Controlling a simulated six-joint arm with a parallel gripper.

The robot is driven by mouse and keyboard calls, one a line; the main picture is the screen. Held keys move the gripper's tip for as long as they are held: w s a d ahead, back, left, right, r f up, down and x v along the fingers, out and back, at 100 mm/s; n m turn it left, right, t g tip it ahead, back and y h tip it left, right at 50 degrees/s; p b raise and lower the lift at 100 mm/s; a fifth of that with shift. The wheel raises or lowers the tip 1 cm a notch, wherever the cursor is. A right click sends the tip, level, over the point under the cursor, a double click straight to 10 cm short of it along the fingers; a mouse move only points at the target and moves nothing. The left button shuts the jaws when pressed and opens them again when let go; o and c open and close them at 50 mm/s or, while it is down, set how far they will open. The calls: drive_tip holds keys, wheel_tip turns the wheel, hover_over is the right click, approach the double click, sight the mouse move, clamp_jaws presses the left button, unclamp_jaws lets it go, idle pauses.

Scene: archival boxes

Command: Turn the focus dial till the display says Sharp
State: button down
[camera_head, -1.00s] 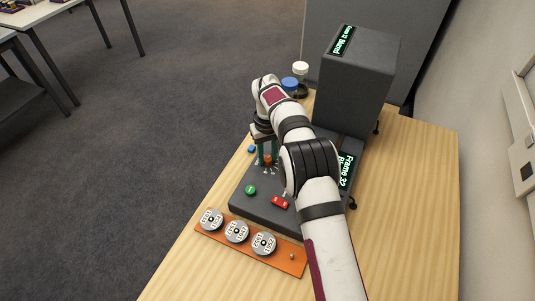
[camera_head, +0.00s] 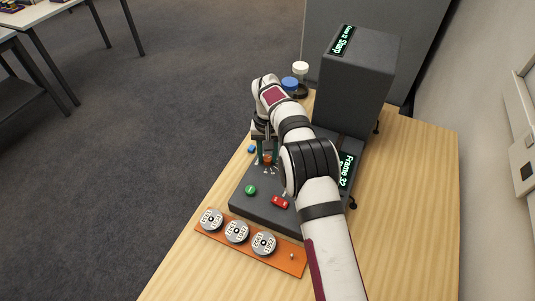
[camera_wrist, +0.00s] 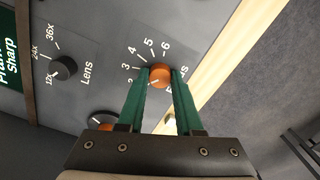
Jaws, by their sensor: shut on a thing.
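The orange focus dial (camera_wrist: 160,74) sits on the dark grey panel (camera_wrist: 105,30), ringed by numbers; its label is partly hidden. My gripper (camera_wrist: 161,84) is shut on it, one green finger on each side. In the head view, my gripper (camera_head: 267,157) reaches down to the same dial at the panel's left side. The display (camera_head: 341,40) on top of the tall grey box reads "Sharp" in its second line. A display at the left edge of the wrist view (camera_wrist: 8,55) also shows "Sharp". The lower display (camera_head: 347,170) shows "Frame 32", partly hidden by my arm.
A black Lens dial (camera_wrist: 64,67) and another, partly hidden dial (camera_wrist: 102,119) are near my gripper. A green button (camera_head: 250,190) and a red control (camera_head: 280,202) are in front. Three reels lie on an orange board (camera_head: 290,262). Lidded jars (camera_head: 290,84) stand behind.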

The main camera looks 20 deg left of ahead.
sight(267, 158)
drive_tip(key=shift+m, duration=0.6)
drive_tip(key=c, duration=0.6)
unclamp_jaws()
wheel_tip(267, 158, up, 16)
drive_tip(key=shift+f, duration=0.1)
